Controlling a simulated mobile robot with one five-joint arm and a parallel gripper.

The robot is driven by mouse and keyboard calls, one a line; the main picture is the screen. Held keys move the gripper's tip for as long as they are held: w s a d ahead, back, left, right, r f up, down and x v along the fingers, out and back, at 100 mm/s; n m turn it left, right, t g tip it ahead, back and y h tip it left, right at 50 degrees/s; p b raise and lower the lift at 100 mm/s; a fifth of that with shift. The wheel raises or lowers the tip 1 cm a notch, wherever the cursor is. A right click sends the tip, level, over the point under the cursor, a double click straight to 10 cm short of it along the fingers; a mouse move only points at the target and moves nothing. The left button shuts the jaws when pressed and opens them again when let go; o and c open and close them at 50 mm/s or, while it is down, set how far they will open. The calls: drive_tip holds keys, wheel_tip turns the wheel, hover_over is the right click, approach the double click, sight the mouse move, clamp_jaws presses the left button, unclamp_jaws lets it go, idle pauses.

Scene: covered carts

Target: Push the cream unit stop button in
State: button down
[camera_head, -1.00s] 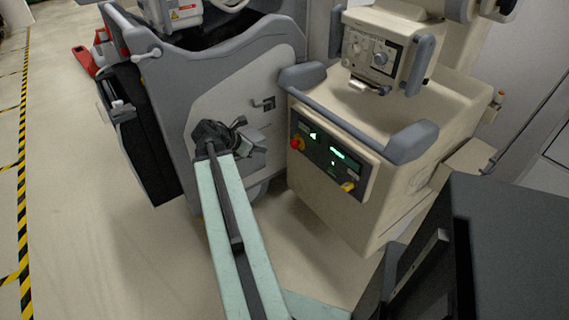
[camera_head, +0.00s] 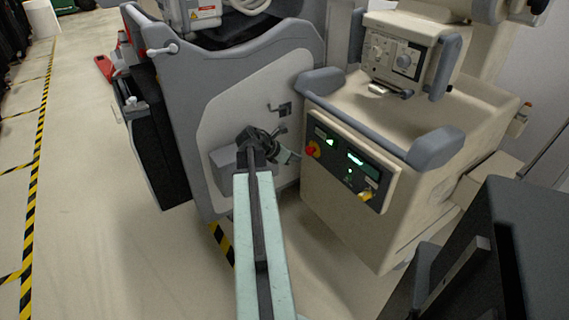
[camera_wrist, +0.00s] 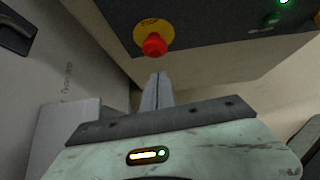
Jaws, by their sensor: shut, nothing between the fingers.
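The cream unit (camera_head: 345,215) stands right of centre in the head view, with a dark control panel (camera_head: 338,160) on its front. Its red stop button (camera_head: 310,153) sits on a yellow collar at the panel's left end. In the wrist view the red button (camera_wrist: 154,45) and its yellow collar marked STOP (camera_wrist: 150,27) are at the upper middle. My gripper (camera_wrist: 160,76) is shut and empty, its tips just below the button in that picture, with a small gap showing. In the head view my gripper (camera_head: 295,156) is just left of the button.
A grey and white cart (camera_head: 240,100) stands left of the cream unit, close behind my arm. The panel also has a yellow knob (camera_head: 366,195) and green lights. A grey bumper handle (camera_head: 436,147) juts out above the panel. A dark box (camera_head: 520,240) fills the lower right.

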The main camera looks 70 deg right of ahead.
drive_tip(key=shift+s+d+r, duration=0.2)
drive_tip(key=shift+s+d, duration=0.1)
drive_tip(key=shift+d, duration=0.3)
drive_tip(key=shift+s+d+r, duration=0.15)
drive_tip(key=shift+s+d, duration=0.15)
drive_tip(key=shift+d, duration=0.25)
drive_tip(key=shift+s+d+r, duration=0.1)
drive_tip(key=shift+s+d, duration=0.3)
drive_tip(key=shift+d, duration=0.3)
drive_tip(key=shift+s+d+r, duration=0.15)
drive_tip(key=shift+s+r, duration=0.05)
drive_tip(key=p, duration=0.7)
approach(307, 150)
drive_tip(key=w+a, duration=0.3)
drive_tip(key=a, duration=0.2)
drive_tip(key=shift+a+r, duration=0.1)
drive_tip(key=shift+a, duration=0.2)
